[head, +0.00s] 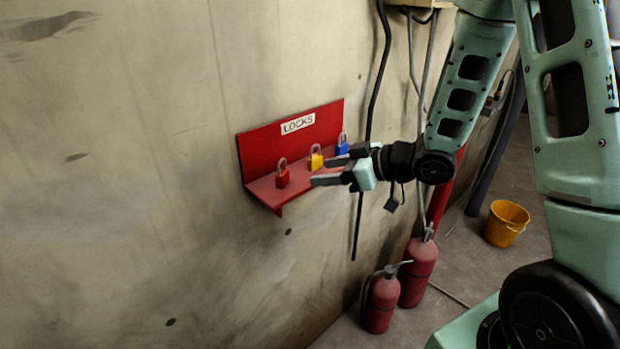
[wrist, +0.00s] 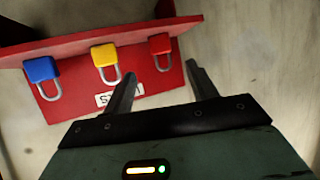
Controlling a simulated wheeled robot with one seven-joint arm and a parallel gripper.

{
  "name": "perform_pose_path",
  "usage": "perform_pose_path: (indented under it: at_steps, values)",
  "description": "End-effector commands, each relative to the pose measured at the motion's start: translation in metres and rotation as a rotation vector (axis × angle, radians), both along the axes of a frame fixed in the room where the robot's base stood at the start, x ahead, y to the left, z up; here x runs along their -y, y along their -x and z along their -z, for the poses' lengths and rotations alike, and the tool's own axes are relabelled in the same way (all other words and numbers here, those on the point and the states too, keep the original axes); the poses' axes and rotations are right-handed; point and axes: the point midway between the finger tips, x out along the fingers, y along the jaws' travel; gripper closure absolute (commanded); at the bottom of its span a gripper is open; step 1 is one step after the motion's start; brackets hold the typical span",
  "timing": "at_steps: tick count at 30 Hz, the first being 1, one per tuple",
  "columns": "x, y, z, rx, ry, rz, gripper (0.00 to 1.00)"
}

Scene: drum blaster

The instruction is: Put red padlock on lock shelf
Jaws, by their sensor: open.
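The red padlock (head: 282,174) stands upright on the left part of the red lock shelf (head: 262,190), which is fixed to the wall under a LOCKS label. It also shows in the wrist view (wrist: 160,46), at the right end of the row. My gripper (head: 318,171) is open and empty, its fingers pointing toward the shelf at the right of the red padlock. In the wrist view, my open gripper (wrist: 162,85) is apart from the red padlock, which appears beyond the gap between the fingertips.
A yellow padlock (head: 315,159) and a blue padlock (head: 342,146) stand on the same shelf, close to my gripper. Black cables (head: 376,80) run down the wall to the right. Two fire extinguishers (head: 419,270) and a yellow bucket (head: 506,224) stand on the floor.

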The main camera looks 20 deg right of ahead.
Motion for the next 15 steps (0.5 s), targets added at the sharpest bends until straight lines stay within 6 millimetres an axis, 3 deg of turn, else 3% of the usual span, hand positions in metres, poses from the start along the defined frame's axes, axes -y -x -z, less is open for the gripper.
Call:
perform_pose_path:
  at_steps: [9, 15]
  values:
    - [0.008, 0.012, -0.007, -0.004, 0.008, 0.002, 0.42]
    - [-0.018, 0.006, -0.003, -0.077, 0.157, 0.047, 0.42]
